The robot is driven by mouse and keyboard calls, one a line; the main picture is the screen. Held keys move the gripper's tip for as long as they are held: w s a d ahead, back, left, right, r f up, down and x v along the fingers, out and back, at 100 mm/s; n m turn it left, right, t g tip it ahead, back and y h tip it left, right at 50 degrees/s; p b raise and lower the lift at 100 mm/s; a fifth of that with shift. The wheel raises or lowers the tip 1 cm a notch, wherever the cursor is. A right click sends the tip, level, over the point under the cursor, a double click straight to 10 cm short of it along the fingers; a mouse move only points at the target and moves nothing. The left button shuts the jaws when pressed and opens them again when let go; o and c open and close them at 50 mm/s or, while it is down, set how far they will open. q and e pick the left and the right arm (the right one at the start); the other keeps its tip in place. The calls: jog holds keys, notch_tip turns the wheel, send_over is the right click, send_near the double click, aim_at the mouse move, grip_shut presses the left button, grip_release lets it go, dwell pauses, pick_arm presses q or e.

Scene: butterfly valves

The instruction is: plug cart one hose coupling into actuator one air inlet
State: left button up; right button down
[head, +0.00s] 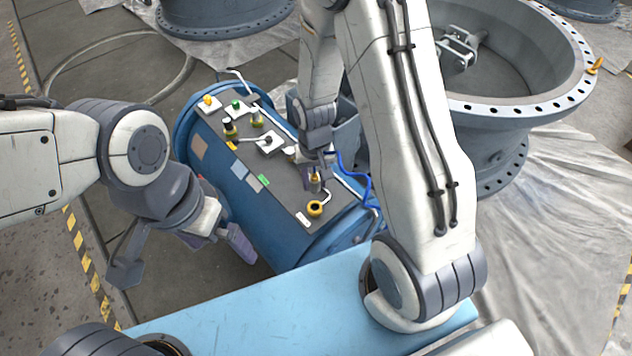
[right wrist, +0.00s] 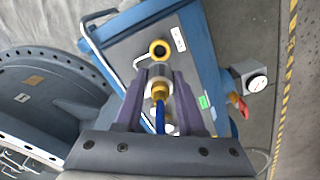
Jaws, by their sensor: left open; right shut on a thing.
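My right gripper (head: 316,178) is low over the grey top of a blue cart-like body (head: 262,215). In the right wrist view its two purple-grey fingers (right wrist: 159,90) are shut on the brass hose coupling (right wrist: 158,92). A blue hose (right wrist: 159,122) runs from the coupling toward the wrist; it also shows in the head view (head: 352,173). A pale collar shows around the coupling; whether it sits in something or hangs free, I cannot tell. My left gripper (head: 182,255) is open and empty, left of the blue body. I cannot identify the actuator one air inlet for sure.
A yellow ring fitting (head: 315,208) is close to my right gripper. Several small fittings and coloured labels cover the grey top. A bent metal handle (head: 240,82) rises at its far end. A large grey-blue flanged valve body (head: 510,110) stands to the right.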

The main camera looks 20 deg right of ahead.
aim_at(315, 192)
jog(key=shift+f+b, duration=2.45)
jog(key=shift+f, duration=0.25)
jog(key=shift+f+b, duration=0.45)
jog(key=shift+f, duration=0.3)
jog(key=shift+s+f, duration=0.1)
jog(key=shift+f, duration=0.1)
jog(key=shift+f+b, duration=0.3)
jog(key=shift+f, duration=0.75)
dwell(0.5)
grip_release()
dwell(0.3)
jog(key=shift+r, duration=0.1)
